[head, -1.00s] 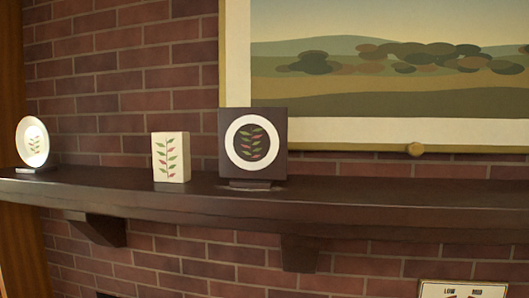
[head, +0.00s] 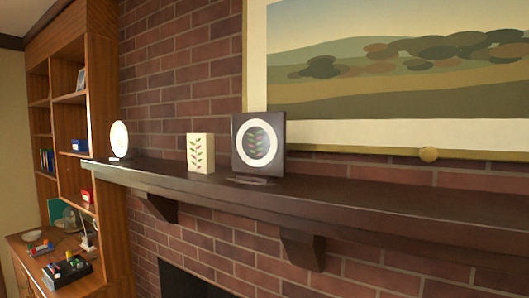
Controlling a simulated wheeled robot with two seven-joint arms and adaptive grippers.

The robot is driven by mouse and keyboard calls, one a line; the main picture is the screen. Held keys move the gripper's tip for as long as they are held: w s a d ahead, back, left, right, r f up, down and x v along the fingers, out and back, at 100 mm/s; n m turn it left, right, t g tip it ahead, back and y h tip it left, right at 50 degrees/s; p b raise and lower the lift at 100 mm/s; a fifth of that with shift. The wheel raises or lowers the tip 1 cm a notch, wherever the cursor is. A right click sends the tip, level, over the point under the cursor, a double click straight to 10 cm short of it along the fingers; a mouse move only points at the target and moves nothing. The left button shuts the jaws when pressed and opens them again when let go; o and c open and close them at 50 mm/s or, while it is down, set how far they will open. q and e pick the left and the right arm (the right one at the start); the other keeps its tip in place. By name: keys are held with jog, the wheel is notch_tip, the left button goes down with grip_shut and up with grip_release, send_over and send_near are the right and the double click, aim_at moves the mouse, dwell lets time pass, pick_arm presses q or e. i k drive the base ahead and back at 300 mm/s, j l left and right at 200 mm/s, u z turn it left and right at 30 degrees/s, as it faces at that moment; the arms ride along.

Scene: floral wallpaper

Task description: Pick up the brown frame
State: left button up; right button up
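A dark brown square frame (head: 277,127) with a white ring and a leaf sprig inside stands upright on a small base on the dark mantel shelf (head: 330,193). To its left is a cream block (head: 201,153) with a leaf pattern. Farther left, near the shelf's end, stands a white oval plate or frame (head: 119,139). Neither of my grippers shows in the head view.
A large landscape painting (head: 400,75) hangs on the brick wall above the shelf. Corbels (head: 303,248) stick out below it. A wooden bookcase (head: 108,110) with a cluttered lower counter stands at the left. The shelf's right part is bare.

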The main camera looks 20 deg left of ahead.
aim_at(259, 138)
jog(key=l+u, duration=0.15)
jog(key=l, duration=0.3)
jog(key=k+l+u, duration=0.15)
jog(key=l, duration=0.25)
jog(key=l+u, duration=0.15)
jog(key=l, duration=0.3)
jog(key=k+l+u, duration=0.1)
jog(key=l, duration=0.3)
